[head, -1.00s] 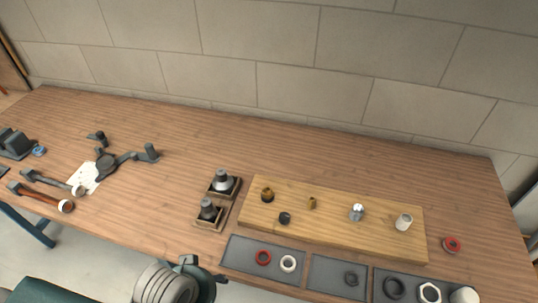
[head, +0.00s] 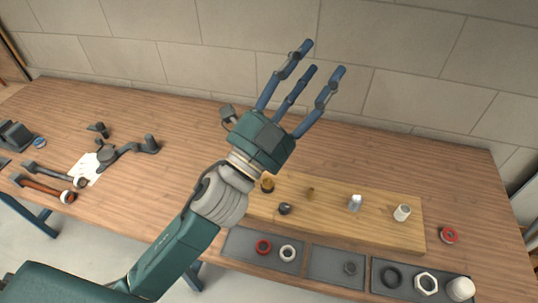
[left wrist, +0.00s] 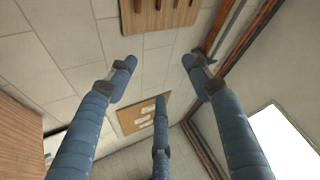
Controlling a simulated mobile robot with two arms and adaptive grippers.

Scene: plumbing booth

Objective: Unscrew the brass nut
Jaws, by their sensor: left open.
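Two small brass-coloured pieces stand on the wooden board: one at the left end (head: 267,186), close to my left wrist, and one nearer the middle (head: 310,193). I cannot tell from their size which is the brass nut. My left gripper (head: 318,72) is raised above the table, its three blue fingers spread open and pointing up toward the wall. It is empty and apart from the board. In the left wrist view its open fingers (left wrist: 160,78) show against the walls, with no brass piece visible. My left forearm hides the board's left edge. My right gripper is not in view.
The wooden board (head: 375,234) also carries a dark cap (head: 285,208), a chrome fitting (head: 355,203) and a white fitting (head: 402,213). Grey trays with rings (head: 320,265) lie in front. Wrenches (head: 45,187) lie at left. A red ring (head: 448,235) sits at right.

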